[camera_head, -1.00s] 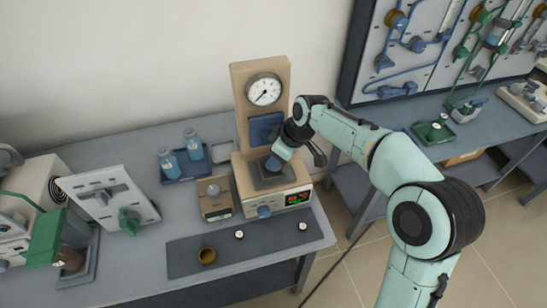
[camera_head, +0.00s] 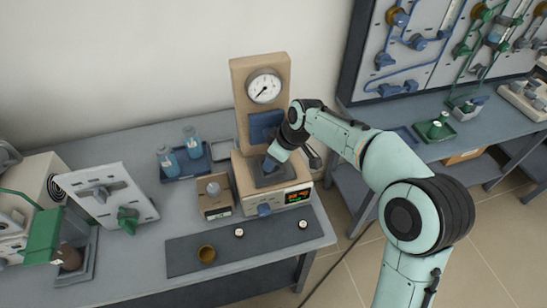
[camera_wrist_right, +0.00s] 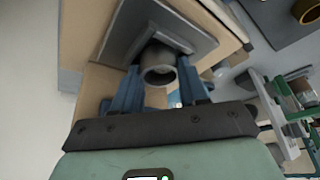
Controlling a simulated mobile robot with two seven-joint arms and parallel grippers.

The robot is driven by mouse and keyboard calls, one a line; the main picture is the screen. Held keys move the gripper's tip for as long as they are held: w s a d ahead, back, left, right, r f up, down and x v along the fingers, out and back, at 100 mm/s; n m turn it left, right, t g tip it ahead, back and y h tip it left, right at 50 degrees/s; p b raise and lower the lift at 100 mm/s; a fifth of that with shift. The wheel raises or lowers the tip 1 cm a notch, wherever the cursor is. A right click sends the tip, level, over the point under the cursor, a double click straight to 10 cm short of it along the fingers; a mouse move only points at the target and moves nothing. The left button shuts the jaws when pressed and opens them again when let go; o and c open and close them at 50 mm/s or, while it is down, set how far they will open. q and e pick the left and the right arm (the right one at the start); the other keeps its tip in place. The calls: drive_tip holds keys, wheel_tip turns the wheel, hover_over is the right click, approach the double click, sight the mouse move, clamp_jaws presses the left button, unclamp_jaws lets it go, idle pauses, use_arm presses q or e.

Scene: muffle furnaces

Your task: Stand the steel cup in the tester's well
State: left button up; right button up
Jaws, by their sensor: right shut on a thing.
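The tester (camera_head: 241,100) is a beige unit with a round gauge, a tall back panel and a red-green display. The dark square plate around its well (camera_head: 270,179) is on top of its base; it also shows in the right wrist view (camera_wrist_right: 192,38). My right gripper (camera_head: 269,164) is shut on the grey steel cup (camera_wrist_right: 159,65), a blue finger on each side. The cup's open rim faces the wrist camera and its far end is at the plate's middle. I cannot tell how deep it sits in the well. The fingers hide the cup in the head view. My left gripper is out of view.
A small brown box (camera_head: 216,203) stands left of the tester, with a blue tray of bottles (camera_head: 187,166) behind it. A dark mat (camera_head: 225,246) in front holds a brass ring (camera_head: 206,254) and two small round pieces. A white panel (camera_head: 108,198) stands further left.

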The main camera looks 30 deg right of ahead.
drive_tip(key=o, duration=1.2)
drive_tip(key=shift+s+f, duration=0.15)
drive_tip(key=shift+f, duration=0.2)
drive_tip(key=shift+c, duration=0.2)
drive_tip(key=shift+r, duration=0.2)
drive_tip(key=p+v, duration=0.2)
drive_tip(key=v, duration=1.1)
drive_tip(key=shift+w+p, duration=0.35)
drive_tip(key=shift+w, duration=0.05)
drive_tip(key=shift+a+r, duration=0.1)
